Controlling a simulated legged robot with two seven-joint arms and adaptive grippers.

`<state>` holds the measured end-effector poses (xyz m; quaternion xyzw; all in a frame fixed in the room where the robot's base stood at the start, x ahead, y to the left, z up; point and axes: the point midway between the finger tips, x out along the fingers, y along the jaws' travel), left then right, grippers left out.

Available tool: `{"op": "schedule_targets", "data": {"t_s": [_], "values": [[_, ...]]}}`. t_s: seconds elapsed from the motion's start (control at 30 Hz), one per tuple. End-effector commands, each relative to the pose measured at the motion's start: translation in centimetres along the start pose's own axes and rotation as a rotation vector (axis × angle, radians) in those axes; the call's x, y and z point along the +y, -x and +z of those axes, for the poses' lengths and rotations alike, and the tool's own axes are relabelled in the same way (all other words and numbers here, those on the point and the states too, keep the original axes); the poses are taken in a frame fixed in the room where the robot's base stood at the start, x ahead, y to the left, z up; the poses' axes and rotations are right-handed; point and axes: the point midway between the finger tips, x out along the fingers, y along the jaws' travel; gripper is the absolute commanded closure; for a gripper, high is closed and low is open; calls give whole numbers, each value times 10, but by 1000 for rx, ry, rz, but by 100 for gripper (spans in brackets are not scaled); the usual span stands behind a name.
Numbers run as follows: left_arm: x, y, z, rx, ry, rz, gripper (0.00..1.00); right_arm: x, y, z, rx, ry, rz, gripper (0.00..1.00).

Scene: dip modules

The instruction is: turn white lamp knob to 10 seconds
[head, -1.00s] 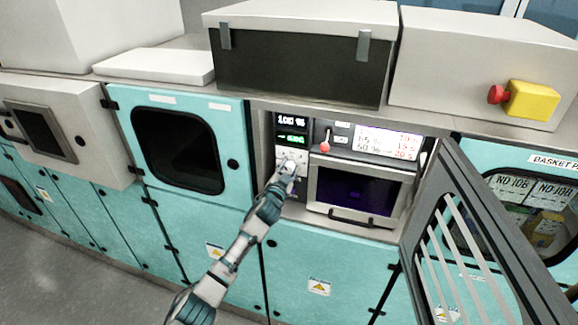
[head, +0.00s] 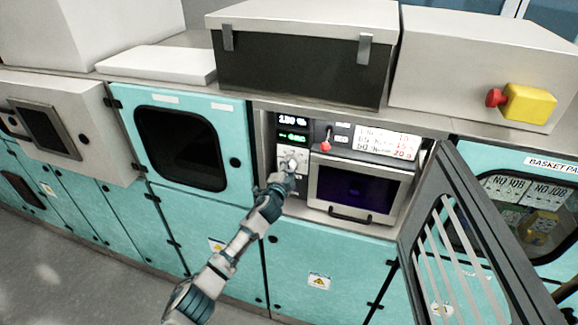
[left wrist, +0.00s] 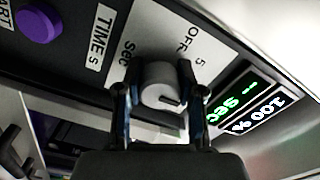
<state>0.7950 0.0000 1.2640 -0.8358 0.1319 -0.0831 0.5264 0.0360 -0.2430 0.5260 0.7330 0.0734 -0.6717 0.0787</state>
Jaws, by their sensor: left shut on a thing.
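The white lamp knob (left wrist: 162,85) is round and pale, with a short dark mark on its face. It sits on a control panel (left wrist: 75,40) labelled "TIME s", "OFF", "5" and "Sec". My left gripper (left wrist: 160,95) has one finger on each side of the knob and is shut on it. In the head view my left gripper (head: 286,176) reaches the panel from below, and the knob is hard to make out there. My right gripper is not in view.
A small chamber with a dark window (head: 357,190) is right of the panel. A red-knobbed lever (head: 326,144) is above it. An open slatted door (head: 465,240) stands to the right. A purple button (left wrist: 39,25) is on the panel.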

Motion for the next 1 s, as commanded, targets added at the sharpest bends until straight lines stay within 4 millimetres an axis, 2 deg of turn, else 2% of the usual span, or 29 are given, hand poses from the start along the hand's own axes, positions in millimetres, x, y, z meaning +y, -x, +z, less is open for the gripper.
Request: {"op": "schedule_targets", "data": {"t_s": [0.43,0.47,0.53,0.57,0.87,1.0], "values": [[4,0,-3,7,-8,5,97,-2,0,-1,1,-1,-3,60],[4,0,-3,7,-8,5,58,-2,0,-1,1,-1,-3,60],[4,0,-3,6,-8,5,40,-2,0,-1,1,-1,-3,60],[4,0,-3,6,-8,5,37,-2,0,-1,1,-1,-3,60],[3,0,0,2,-7,3,37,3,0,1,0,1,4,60],[2,6,1,1,-8,2,37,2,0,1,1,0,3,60]]}}
